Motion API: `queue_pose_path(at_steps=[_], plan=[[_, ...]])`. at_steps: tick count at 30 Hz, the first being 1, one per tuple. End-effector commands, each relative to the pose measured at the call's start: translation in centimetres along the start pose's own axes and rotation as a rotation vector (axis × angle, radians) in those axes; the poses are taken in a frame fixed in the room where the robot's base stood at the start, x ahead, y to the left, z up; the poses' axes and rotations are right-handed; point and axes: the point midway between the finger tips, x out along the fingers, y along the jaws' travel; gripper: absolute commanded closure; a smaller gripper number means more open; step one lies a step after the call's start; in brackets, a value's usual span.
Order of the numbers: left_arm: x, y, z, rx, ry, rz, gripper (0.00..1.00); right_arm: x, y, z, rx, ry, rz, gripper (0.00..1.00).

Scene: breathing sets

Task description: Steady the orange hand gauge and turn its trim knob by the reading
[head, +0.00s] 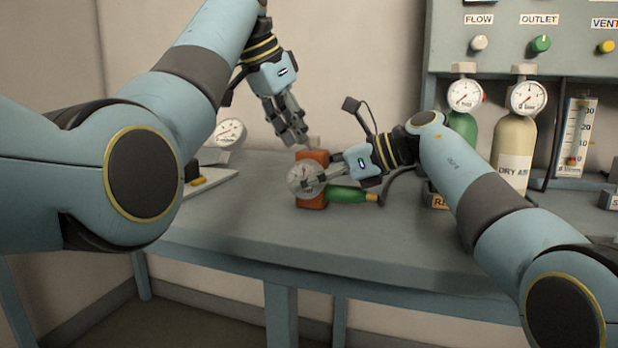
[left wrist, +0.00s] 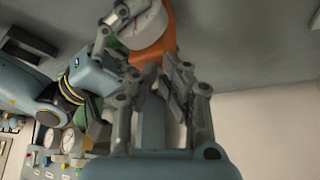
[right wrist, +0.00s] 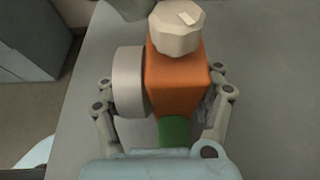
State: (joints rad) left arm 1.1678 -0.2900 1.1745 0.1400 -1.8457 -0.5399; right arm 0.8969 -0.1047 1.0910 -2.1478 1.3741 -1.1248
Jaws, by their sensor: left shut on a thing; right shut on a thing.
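The orange hand gauge (head: 312,199) stands upright on the bench, its round white dial (head: 304,178) facing front. A green cylinder (head: 350,195) with a yellow end juts from its right side. My right gripper (head: 322,174) is shut on the gauge, one finger at the dial housing (right wrist: 128,80) and one at the orange body (right wrist: 178,75). The pale trim knob (right wrist: 177,30) with a raised pointer sits on top. The dial's reading is too small to tell.
Behind on the right stand a green bottle (head: 463,130) and a cream DRY AIR bottle (head: 515,150) with gauges, and a flow tube (head: 576,135). A white dial gauge (head: 229,133) stands back left. The bench front (head: 400,240) is clear.

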Motion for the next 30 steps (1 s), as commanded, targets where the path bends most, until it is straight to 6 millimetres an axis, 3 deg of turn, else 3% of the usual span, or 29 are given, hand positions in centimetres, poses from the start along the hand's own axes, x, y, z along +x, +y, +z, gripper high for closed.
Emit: queue_pose_path(at_steps=[23, 30], plan=[[-0.3, 0.0, 0.1, 0.005, 0.013, 0.006, 1.00, 0.4, 0.6, 0.3, -0.005, -0.007, 0.016, 0.85], [-2.6, -0.1, -1.1, 0.006, 0.014, 0.003, 1.00, 0.3, 0.4, 0.2, -0.003, -0.004, 0.013, 0.85]])
